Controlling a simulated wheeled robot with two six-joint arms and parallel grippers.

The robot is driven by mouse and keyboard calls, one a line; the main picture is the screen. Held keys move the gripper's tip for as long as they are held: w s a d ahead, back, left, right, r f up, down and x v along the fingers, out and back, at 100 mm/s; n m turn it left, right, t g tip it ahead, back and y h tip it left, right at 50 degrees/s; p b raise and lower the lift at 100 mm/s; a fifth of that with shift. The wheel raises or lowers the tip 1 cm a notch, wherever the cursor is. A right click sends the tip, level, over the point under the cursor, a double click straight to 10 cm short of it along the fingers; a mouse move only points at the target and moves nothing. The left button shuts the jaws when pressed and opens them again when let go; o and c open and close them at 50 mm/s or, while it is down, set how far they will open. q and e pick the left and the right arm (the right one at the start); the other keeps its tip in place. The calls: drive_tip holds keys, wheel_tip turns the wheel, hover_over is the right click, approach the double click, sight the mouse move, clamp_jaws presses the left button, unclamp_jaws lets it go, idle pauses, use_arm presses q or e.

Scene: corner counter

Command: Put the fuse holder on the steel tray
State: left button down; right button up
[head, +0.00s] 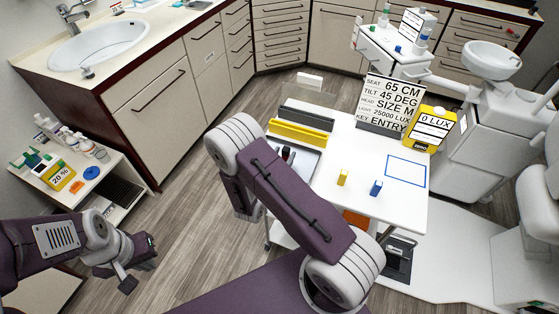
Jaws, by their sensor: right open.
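A grey metal tray (309,161), which looks like the steel tray, lies at the left side of the white worktop, partly hidden by my right arm. A small dark item with a bit of red (287,153) shows at the tray beside my arm; I cannot tell whether it is the fuse holder. A small yellow block (343,178) and a blue block (376,188) stand upright on the worktop. My left gripper (138,264) hangs at the lower left, away from the worktop, and its jaw gap is unclear. My right gripper is hidden behind its own folded arm.
The white worktop (400,212) has a blue-outlined rectangle (406,171) at its right. Black and yellow bins (299,133) line its back left; a settings sign (390,103) and yellow meter (430,128) stand behind. A side cart (115,185) with bottles stands left.

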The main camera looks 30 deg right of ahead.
drive_tip(key=v, duration=1.2)
drive_tip(key=s+d+m+g+y, duration=0.2)
drive_tip(key=s+d+m+g, duration=0.1)
drive_tip(key=s+m+g, duration=0.45)
drive_tip(key=s+d+m+g+y, duration=0.3)
drive_tip(key=s+m+g, duration=0.3)
drive_tip(key=s+m, duration=0.25)
drive_tip(key=w+a+r+m+t+y, duration=0.2)
drive_tip(key=w+a+m+t+y, duration=0.2)
drive_tip(key=a+m+y, duration=0.3)
drive_tip(key=w+m, duration=0.1)
drive_tip(key=m, duration=0.2)
drive_tip(key=shift+w+m, duration=0.3)
drive_tip(key=shift+w, duration=0.05)
